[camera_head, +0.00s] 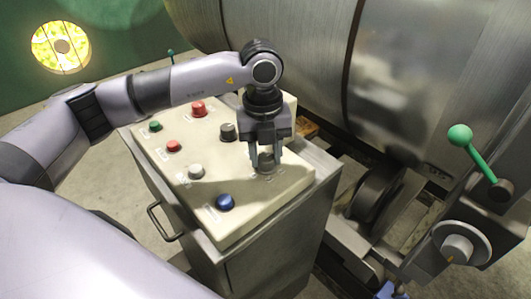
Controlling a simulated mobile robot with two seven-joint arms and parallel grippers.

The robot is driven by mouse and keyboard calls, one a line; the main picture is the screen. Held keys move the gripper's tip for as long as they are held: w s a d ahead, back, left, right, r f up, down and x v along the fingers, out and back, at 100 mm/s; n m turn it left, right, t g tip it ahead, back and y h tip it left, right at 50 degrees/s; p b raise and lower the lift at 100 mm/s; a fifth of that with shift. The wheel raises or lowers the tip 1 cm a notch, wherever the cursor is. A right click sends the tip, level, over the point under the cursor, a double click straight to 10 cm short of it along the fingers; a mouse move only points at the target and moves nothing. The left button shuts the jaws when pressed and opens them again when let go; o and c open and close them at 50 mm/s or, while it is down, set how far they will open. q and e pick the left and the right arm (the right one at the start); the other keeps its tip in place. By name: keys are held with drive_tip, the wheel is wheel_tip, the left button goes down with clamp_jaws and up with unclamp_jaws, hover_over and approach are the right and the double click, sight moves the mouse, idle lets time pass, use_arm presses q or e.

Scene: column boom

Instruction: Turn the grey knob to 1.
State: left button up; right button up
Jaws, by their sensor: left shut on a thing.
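The grey knob (266,171) sits on the sloped cream top of the control panel (235,213), near its right edge. My left gripper (265,156) reaches down from above, with its two fingers on either side of the knob, shut on it. The fingers partly cover the knob, and I cannot read its pointer or its scale marks. My right gripper is not in view.
The panel also carries a black knob (227,131), a pale grey button (196,171), a blue button (225,202), red buttons (198,108) and a green one (155,126). A large metal drum (430,80) stands behind. A green-balled lever (478,155) is at right.

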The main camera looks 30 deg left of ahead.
sight(264, 156)
use_arm(q)
drive_tip(key=shift+w+r, duration=0.1)
idle(0.4)
drive_tip(key=o, duration=1)
drive_tip(key=shift+o, duration=0.2)
drive_tip(key=shift+a+r+b, duration=0.1)
drive_tip(key=shift+r+b, duration=0.2)
drive_tip(key=shift+r, duration=3.25)
